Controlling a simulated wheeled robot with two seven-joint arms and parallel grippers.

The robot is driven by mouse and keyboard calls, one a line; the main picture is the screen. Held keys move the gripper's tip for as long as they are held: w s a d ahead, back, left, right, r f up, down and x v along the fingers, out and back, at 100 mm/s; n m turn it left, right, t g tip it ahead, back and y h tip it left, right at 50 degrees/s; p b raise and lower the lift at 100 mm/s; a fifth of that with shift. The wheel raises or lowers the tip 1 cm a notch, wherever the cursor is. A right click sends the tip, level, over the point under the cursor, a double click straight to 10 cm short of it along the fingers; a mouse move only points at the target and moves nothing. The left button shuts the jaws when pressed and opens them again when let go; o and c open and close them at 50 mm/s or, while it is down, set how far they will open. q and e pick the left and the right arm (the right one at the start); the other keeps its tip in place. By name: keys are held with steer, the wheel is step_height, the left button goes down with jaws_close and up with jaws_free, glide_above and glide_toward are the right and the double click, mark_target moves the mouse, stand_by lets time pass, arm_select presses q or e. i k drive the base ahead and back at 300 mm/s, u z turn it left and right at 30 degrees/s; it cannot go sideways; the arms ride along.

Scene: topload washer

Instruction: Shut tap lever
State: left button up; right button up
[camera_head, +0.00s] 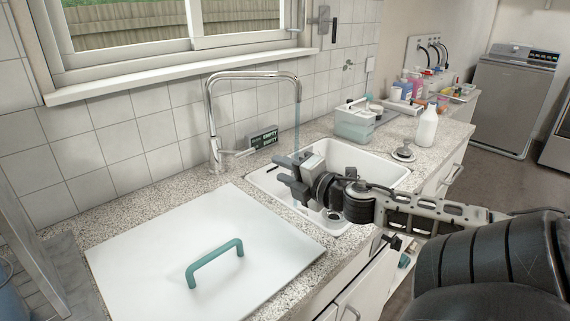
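The chrome tap (211,112) stands behind the sink, its spout arching over to the right. A thin stream of water (298,125) runs down from the spout end. The tap lever (237,153) sticks out to the right from the tap's base. My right gripper (284,174) is over the white sink (371,163), to the right of and nearer than the lever. Its fingers point left, look apart and hold nothing; they do not touch the lever. My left gripper is not in view.
A white board (150,255) with a teal handle (215,262) lies on the speckled counter left of the sink. A small dark sign (263,136) stands behind the lever. A caddy (354,122) and a white bottle (427,127) stand to the right. A washer (511,100) is farther back.

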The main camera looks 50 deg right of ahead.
mark_target(231, 152)
steer(key=k, duration=1)
